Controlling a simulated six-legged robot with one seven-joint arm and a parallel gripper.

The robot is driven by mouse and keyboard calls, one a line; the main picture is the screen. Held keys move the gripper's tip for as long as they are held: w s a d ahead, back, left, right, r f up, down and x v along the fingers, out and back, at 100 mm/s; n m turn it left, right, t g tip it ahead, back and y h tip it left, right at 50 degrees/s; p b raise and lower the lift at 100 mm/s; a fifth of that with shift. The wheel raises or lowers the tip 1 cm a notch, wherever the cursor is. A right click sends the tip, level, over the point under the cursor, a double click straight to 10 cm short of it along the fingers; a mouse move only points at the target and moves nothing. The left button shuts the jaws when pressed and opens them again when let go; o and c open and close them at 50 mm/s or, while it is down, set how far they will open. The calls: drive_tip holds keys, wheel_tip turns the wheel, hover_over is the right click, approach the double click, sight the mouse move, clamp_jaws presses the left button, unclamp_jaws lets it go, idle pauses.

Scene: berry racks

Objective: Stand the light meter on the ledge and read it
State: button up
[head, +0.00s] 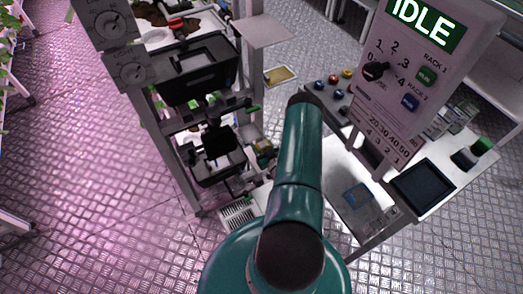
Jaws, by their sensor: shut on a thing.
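My teal arm rises from the bottom middle of the head view and ends in a dark joint. My gripper does not show, so what it holds cannot be seen. I cannot pick out the light meter for certain. A pale flat ledge (264,31) juts from the right side of the rack (168,130) and looks bare. A dark boxy thing (221,141) sits at the rack's middle level; what it is cannot be told.
A console (430,62) reading IDLE stands at right on a white bench (452,207) with a dark flat panel (422,187). A black tray (198,72) sits in the rack. A yellow item (280,76) lies behind. Metal floor at left (85,190) is clear.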

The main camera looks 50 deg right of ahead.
sight(262, 150)
drive_tip(key=shift+s+f, duration=0.15)
drive_tip(key=shift+f, duration=1.55)
drive_tip(key=shift+f, duration=0.15)
drive_tip(key=o, duration=1)
drive_tip(key=shift+o, duration=0.2)
drive_tip(key=shift+s, duration=0.1)
drive_tip(key=v, duration=1.2)
